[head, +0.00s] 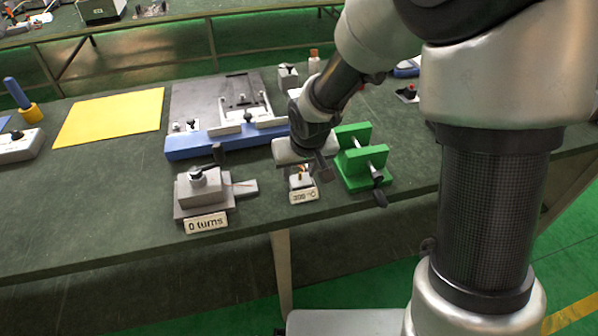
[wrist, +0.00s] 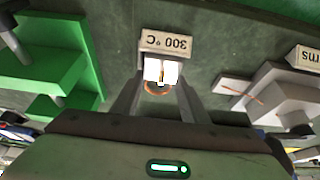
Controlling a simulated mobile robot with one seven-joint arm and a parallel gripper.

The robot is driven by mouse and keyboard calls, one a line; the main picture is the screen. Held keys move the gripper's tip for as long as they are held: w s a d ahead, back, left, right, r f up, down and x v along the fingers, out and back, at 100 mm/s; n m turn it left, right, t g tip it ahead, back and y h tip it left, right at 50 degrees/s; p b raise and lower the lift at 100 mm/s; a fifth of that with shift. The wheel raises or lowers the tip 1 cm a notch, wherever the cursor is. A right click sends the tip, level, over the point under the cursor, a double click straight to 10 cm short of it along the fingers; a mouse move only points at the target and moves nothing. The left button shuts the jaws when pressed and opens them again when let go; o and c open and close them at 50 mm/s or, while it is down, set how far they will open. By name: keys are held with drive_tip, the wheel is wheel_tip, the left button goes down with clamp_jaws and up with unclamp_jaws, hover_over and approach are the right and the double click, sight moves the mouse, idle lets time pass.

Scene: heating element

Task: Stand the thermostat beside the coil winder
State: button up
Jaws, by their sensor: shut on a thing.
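The thermostat, a small pale block (head: 300,182) with a "300 °C" plate on its front, is between the fingers of my gripper (head: 301,172). The wrist view shows its white top (wrist: 161,71) and an orange loop, with my gripper (wrist: 160,88) shut on it. It looks upright, at or just above the bench; I cannot tell if it touches. A grey device (head: 203,190) with a "0 turns" plate, which seems to be the coil winder, stands to its left with a gap. It also shows at the right of the wrist view (wrist: 275,93).
A green stand (head: 362,160) with a shaft is close on the right of the thermostat. A blue bar (head: 205,146) with a dark plate lies behind. A yellow mat (head: 108,118) is farther left. The dark bench (head: 90,200) is clear at front left.

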drive_tip(key=shift+f, duration=0.15)
drive_tip(key=o, duration=1.1)
drive_tip(key=shift+r, duration=0.35)
drive_tip(key=p+v, duration=0.3)
drive_tip(key=v, duration=0.8)
drive_tip(key=s+d+r+m, duration=0.1)
drive_tip(key=s+d+r, duration=0.3)
drive_tip(key=s, duration=0.1)
drive_tip(key=s+d+r+m+t, duration=0.1)
drive_tip(key=s+d+r, duration=0.3)
drive_tip(key=s+d, duration=0.1)
drive_tip(key=s+d+r+m+h, duration=0.1)
drive_tip(key=s+d+r, duration=0.3)
drive_tip(key=s, duration=0.3)
drive_tip(key=shift+s+d+r, duration=0.2)
drive_tip(key=shift+d+r, duration=0.1)
